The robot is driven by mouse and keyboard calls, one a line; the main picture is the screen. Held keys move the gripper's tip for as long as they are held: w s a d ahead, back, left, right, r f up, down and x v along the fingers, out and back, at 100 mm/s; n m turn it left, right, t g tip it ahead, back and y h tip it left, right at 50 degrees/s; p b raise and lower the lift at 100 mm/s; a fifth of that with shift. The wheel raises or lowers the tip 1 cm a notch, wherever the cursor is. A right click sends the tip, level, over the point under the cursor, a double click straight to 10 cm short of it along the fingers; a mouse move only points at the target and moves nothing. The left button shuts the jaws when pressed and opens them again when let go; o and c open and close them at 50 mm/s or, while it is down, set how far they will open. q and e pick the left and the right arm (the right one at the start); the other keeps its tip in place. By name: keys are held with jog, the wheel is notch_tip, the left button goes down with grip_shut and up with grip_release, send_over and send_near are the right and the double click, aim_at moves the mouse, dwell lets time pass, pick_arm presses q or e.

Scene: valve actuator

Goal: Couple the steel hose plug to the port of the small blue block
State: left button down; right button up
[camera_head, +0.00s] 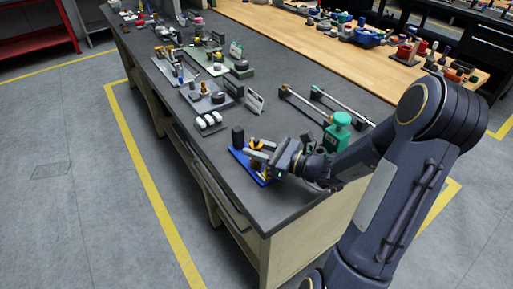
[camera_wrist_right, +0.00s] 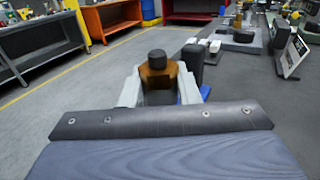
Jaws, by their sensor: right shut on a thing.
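My right gripper (camera_head: 261,157) is at the near end of the grey-topped bench, over a blue base (camera_head: 243,163). In the right wrist view its pale fingers stand on both sides of a brass-coloured part (camera_wrist_right: 157,75) with a dark round top. The gripper is shut on this part. A dark upright block (camera_wrist_right: 192,60) stands just beyond, with a bit of blue beside it. The block also shows in the head view (camera_head: 238,137). I cannot make out the steel hose plug or the port; the gripper hides much of the base. My left gripper is not in view.
A dark tray with white pieces (camera_head: 210,121) and several fixtures stand farther along the bench (camera_head: 265,120). The bench's front edge is close to the blue base.

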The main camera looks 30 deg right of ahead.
jog(key=shift+f+b, duration=0.55)
jog(key=shift+f, duration=0.15)
jog(key=o, duration=1.1)
jog(key=shift+o, duration=0.2)
jog(key=v, duration=0.7)
jog(key=shift+s+d, duration=0.25)
jog(key=shift+s, duration=0.1)
